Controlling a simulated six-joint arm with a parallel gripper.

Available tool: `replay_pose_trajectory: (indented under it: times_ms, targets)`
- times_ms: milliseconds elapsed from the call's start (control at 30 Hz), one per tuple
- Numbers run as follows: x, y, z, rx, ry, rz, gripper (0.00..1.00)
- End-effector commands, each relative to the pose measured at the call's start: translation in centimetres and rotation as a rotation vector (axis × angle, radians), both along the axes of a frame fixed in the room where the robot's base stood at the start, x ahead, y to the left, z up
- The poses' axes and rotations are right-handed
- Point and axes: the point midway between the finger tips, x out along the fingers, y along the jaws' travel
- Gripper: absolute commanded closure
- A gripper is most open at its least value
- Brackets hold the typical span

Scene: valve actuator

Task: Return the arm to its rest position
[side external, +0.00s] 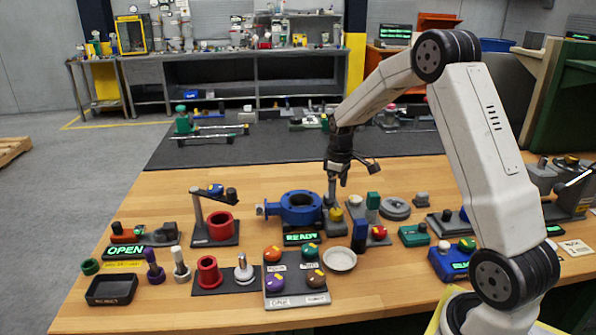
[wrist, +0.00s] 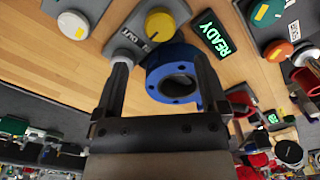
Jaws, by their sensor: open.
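My gripper (side external: 335,190) hangs from my arm, pointing down, beside the blue round valve body (side external: 300,208) near the middle of the wooden table. In the wrist view its two dark fingers (wrist: 160,62) are spread apart with nothing held between them. The blue valve body (wrist: 172,75) shows between and beyond the fingers there. A yellow knob (wrist: 160,24) on a grey base sits just beyond them. The knob (side external: 336,214) is also close below the gripper in the side view. Contact between fingers and fixture cannot be told.
A lit READY sign (side external: 300,238) stands in front of the valve body, and an OPEN sign (side external: 125,250) is at left. A red ring on a stand (side external: 223,226), a white bowl (side external: 340,259) and a coloured-knob panel (side external: 296,288) crowd the table. Air above is mostly clear.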

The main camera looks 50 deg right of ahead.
Motion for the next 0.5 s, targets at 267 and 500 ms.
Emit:
replay_pose_trajectory:
  times_ms: [267, 500]
  targets:
    - [0.0, 0.6, 0.1, -0.002, -0.003, -0.001, 0.07]
    - [-0.7, 4.6, 0.5, -0.014, -0.032, -0.013, 0.07]
